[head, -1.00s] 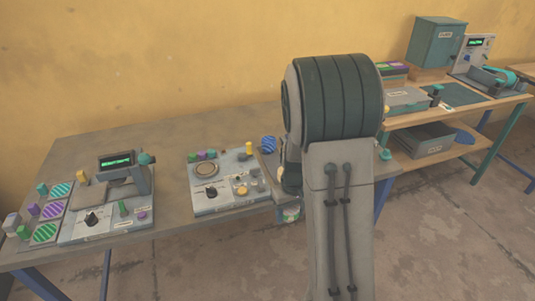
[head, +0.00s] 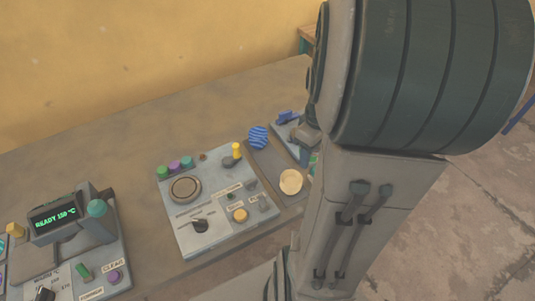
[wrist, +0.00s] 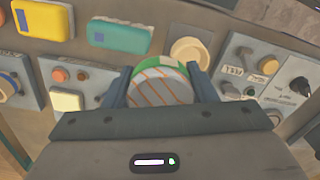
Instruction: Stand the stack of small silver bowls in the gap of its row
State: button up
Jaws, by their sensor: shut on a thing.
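In the wrist view my gripper (wrist: 158,75) is shut on a round thing (wrist: 160,88) between its two fingers. It has a pale grey face with orange diagonal stripes and a green rim with a white patch. I cannot tell whether this is the stack of small silver bowls. No other silver bowl stack shows clearly, and I cannot make out a gap in a row. In the head view my arm hides most of the gripper and what it holds.
A control panel (head: 183,228) with knobs stands on the table (head: 100,160). Right of it a cream round dish (head: 291,181) and a blue striped round piece (head: 258,137) sit on a dark strip. A device with a lit display (head: 56,218) stands at left. Bare table lies behind.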

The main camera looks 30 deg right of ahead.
send_over(274, 167)
notch_tip(274, 167, down, 7)
jog(key=shift+r+p, duration=0.15)
jog(key=shift+p, duration=0.15)
jog(key=shift+f, duration=2)
jog(key=shift+f, duration=0.25)
jog(key=o, duration=1)
jog(key=shift+r, duration=0.1)
